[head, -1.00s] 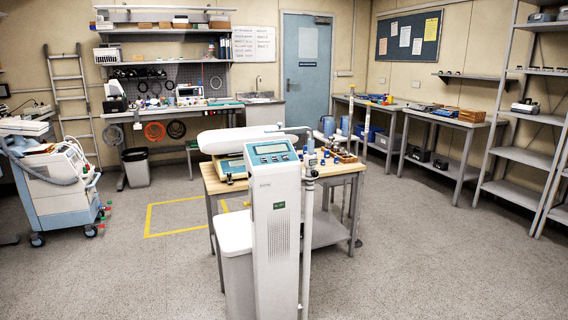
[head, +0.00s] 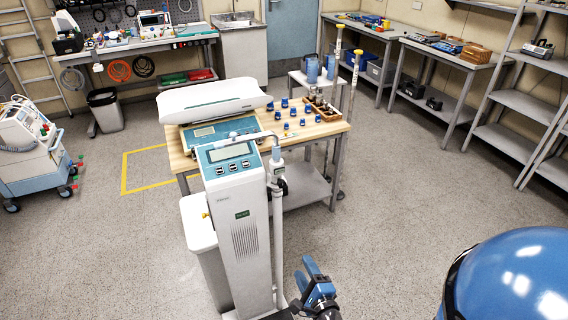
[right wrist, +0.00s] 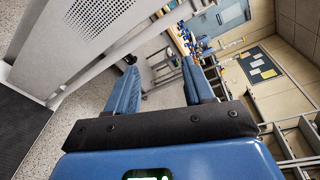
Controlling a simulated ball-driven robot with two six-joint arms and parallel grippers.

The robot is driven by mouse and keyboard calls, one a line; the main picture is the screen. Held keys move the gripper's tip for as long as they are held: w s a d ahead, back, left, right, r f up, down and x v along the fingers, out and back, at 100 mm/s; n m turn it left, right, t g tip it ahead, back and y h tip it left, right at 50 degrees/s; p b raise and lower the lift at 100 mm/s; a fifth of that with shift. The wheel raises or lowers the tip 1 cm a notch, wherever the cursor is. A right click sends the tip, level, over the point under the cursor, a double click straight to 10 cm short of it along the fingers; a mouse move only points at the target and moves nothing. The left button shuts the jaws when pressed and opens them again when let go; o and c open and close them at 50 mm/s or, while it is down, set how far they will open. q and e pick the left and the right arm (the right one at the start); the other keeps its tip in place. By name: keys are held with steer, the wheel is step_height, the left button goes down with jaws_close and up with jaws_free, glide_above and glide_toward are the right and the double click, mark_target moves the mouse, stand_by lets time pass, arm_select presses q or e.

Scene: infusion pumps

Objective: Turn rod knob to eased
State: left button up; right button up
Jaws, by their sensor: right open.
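A white column scale (head: 241,240) with a blue display panel stands in front of me. A light vertical rod (head: 278,235) runs along its right side, with a bent arm at the top. A small dark knob (head: 283,187) sits on the upper rod; its setting is too small to read. My right gripper (head: 305,274) is open and empty, low and just right of the rod, apart from the knob. Its spread blue fingers show in the right wrist view (right wrist: 159,68), with the column and rod at upper left. My left gripper is not in view.
A wooden-topped table (head: 333,129) behind the column holds a baby scale (head: 212,97) and several blue-capped items. Two poles with yellow tops (head: 356,62) stand at its right. Open floor (head: 420,200) lies to the right. Shelves (head: 510,140) stand at far right.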

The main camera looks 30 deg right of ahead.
mark_target(283, 185)
steer(key=w+d+r+m+t+y+p, duration=0.1)
steer(key=w+d+r+m+p, duration=0.1)
steer(key=w+r+m+p, duration=0.4)
steer(key=w+d+r+m+t+p, duration=0.1)
steer(key=w+r+m+p, duration=0.2)
steer(key=r, duration=0.4)
arm_select(q)
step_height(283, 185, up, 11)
steer(key=shift+b, duration=0.3)
arm_select(e)
steer(key=shift+m, duration=0.4)
steer(key=w, duration=1)
steer(key=shift+w+d+r, duration=0.15)
steer(key=shift+w+d, duration=0.15)
steer(key=shift+w, duration=0.05)
jaws_close()
